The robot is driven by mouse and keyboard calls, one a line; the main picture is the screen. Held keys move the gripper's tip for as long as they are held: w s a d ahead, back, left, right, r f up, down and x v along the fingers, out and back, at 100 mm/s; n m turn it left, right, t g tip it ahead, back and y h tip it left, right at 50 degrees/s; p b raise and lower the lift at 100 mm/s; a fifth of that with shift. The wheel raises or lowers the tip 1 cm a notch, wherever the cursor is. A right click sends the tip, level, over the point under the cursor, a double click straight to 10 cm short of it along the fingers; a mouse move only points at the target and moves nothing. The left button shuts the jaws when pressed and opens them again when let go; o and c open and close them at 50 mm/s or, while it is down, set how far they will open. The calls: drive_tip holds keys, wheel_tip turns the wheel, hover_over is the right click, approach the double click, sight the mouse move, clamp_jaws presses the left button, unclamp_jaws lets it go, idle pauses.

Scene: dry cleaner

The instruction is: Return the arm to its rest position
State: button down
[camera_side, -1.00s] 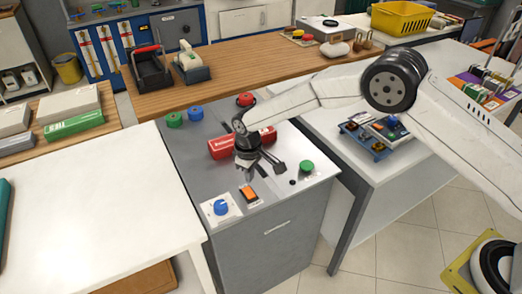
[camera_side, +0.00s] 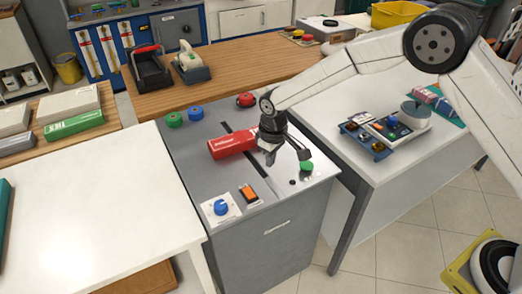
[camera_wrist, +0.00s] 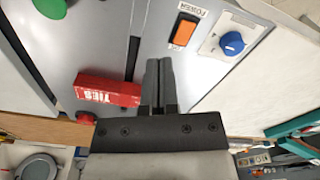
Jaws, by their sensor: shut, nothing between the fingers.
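My gripper (camera_side: 284,158) hangs over the grey cabinet top (camera_side: 205,172) in the side view, near its right part, beside a red box (camera_side: 231,142). Its fingers look shut and empty; in the wrist view the fingers (camera_wrist: 158,70) are together with nothing between them. The red box also shows in the wrist view (camera_wrist: 108,90), to the left of the fingers. My arm reaches in from the right, bent at a raised elbow joint.
The cabinet top carries an orange switch (camera_side: 248,193), a blue knob (camera_side: 221,207), a green button (camera_side: 306,166) and a red button (camera_side: 245,100). A white table (camera_side: 90,200) stands left. A blue tray (camera_side: 366,143) lies on the right table.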

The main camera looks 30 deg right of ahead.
drive_tip(key=s+d+r+m+t, duration=0.1)
drive_tip(key=s+d+r, duration=0.3)
drive_tip(key=s+d, duration=0.4)
drive_tip(key=s+d+r+m+t, duration=0.1)
drive_tip(key=s+d+r+m, duration=0.2)
drive_tip(key=s+d, duration=0.4)
drive_tip(key=s+r, duration=0.1)
drive_tip(key=s, duration=0.7)
drive_tip(key=shift+s+d+m, duration=0.15)
drive_tip(key=shift+d+m, duration=0.25)
drive_tip(key=shift+r, duration=0.15)
drive_tip(key=w+a+f, duration=0.3)
drive_tip(key=w+a, duration=0.7)
drive_tip(key=w, duration=0.2)
drive_tip(key=w+a+f, duration=0.2)
drive_tip(key=w+a, duration=0.8)
drive_tip(key=w, duration=0.3)
drive_tip(key=shift+f+t, duration=0.4)
drive_tip(key=shift+w, duration=0.1)
drive_tip(key=shift+f, duration=0.1)
